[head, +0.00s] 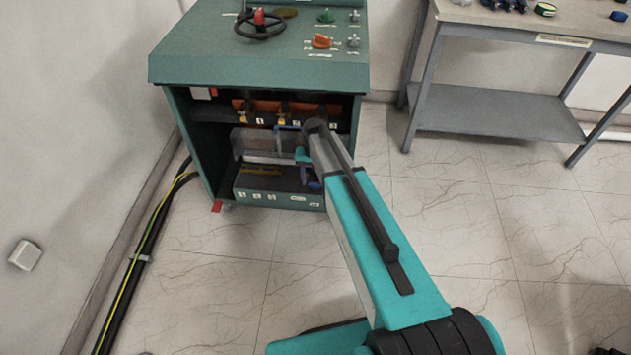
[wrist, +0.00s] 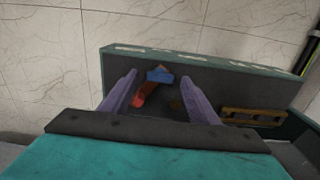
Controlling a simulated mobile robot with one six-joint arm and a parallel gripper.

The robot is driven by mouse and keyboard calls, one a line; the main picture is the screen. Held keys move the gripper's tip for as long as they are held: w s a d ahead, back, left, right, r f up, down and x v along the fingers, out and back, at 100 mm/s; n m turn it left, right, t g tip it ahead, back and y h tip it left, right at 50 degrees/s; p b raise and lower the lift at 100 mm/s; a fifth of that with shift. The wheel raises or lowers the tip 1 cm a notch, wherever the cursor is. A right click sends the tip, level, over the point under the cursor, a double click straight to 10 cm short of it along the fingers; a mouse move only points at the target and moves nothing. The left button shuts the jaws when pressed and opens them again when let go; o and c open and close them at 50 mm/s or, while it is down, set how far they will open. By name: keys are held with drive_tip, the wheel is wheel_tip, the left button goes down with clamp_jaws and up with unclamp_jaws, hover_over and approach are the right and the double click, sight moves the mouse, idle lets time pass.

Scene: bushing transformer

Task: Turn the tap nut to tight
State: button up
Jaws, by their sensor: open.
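My gripper (wrist: 158,76) is open, with its two purple fingers apart in the wrist view. Between and beyond the fingertips are a blue piece (wrist: 160,75) and a red-orange piece (wrist: 143,95) in a dark tray. I cannot tell which of them is the tap nut, or whether a finger touches either. In the head view my gripper (head: 304,176) is inside the open front of the green cabinet (head: 250,70), over the right part of its lower tray (head: 250,195). My arm hides part of that area.
A brown slotted bar (wrist: 253,116) lies in the tray; it also shows in the head view (head: 261,169). A clear panel (head: 262,142) stands behind it. Above is a row of numbered terminals (head: 283,112). A grey workbench (head: 490,105) stands at right. Cables (head: 150,235) run at left.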

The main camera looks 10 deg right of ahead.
sight(315, 184)
wheel_tip(315, 184, up, 13)
idle(0.7)
drive_tip(key=shift+s, duration=0.1)
idle(0.4)
drive_tip(key=s+f+g, duration=0.4)
drive_tip(key=s+f, duration=1.5)
drive_tip(key=s, duration=0.1)
drive_tip(key=s+f+n, duration=0.2)
drive_tip(key=s+f, duration=0.2)
drive_tip(key=s, duration=0.7)
drive_tip(key=s+f+n+g+p, duration=0.1)
drive_tip(key=s+f, duration=0.2)
drive_tip(key=s, duration=0.8)
drive_tip(key=shift+d+f+n, duration=0.3)
drive_tip(key=shift+f+n, duration=0.05)
drive_tip(key=shift+n, duration=0.05)
drive_tip(key=shift+s, duration=0.1)
